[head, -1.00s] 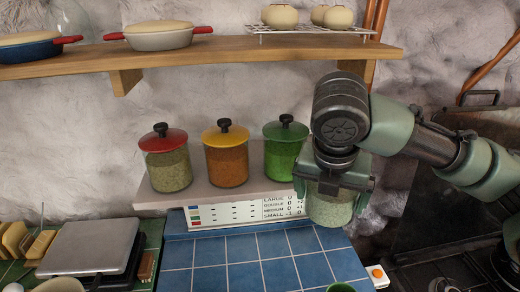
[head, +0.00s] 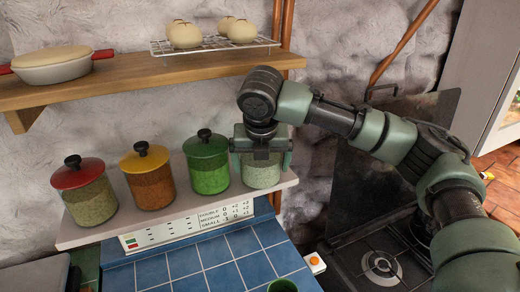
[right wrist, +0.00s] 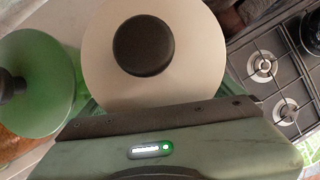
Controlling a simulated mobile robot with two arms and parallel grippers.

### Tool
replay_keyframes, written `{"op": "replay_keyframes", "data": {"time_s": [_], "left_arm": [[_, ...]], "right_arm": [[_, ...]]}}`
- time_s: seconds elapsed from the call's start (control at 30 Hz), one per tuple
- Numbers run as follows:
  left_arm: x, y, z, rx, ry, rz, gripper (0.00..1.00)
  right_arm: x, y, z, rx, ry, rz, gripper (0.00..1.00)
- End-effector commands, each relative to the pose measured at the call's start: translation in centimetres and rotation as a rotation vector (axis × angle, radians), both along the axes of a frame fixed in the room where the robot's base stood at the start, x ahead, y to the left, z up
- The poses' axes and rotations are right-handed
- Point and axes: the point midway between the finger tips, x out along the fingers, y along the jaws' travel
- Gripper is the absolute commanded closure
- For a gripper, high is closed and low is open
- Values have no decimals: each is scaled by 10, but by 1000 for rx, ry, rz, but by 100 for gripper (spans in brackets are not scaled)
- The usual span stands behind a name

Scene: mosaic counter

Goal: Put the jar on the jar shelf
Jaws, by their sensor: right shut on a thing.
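The jar (head: 262,174) is glass with pale green contents. In the right wrist view its white lid (right wrist: 105,45) with a dark round knob shows from above. My right gripper (head: 262,150) is shut on the jar from above and hides its top in the head view. The jar is upright at the right end of the jar shelf (head: 170,225), just right of the green-lidded jar (head: 208,165). I cannot tell whether its base touches the shelf. My left gripper is not in view.
A yellow-lidded jar (head: 148,175) and a red-lidded jar (head: 86,192) stand farther left on the shelf. A wooden shelf (head: 130,82) runs above with a casserole (head: 52,66) and a wire rack (head: 215,43) of buns. A gas stove (head: 385,265) is at right.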

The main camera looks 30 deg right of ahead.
Motion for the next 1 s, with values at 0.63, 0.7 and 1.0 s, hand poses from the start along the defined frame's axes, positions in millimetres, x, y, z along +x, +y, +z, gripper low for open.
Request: {"op": "replay_keyframes", "data": {"time_s": [0.63, 0.7, 1.0], "left_arm": [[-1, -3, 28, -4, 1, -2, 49], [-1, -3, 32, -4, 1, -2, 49], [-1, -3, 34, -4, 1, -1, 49]], "right_arm": [[52, -25, 3, 1, -5, 0, 77], [51, -25, -4, 0, -3, 2, 77], [51, -25, -13, 1, -7, 1, 77]]}}
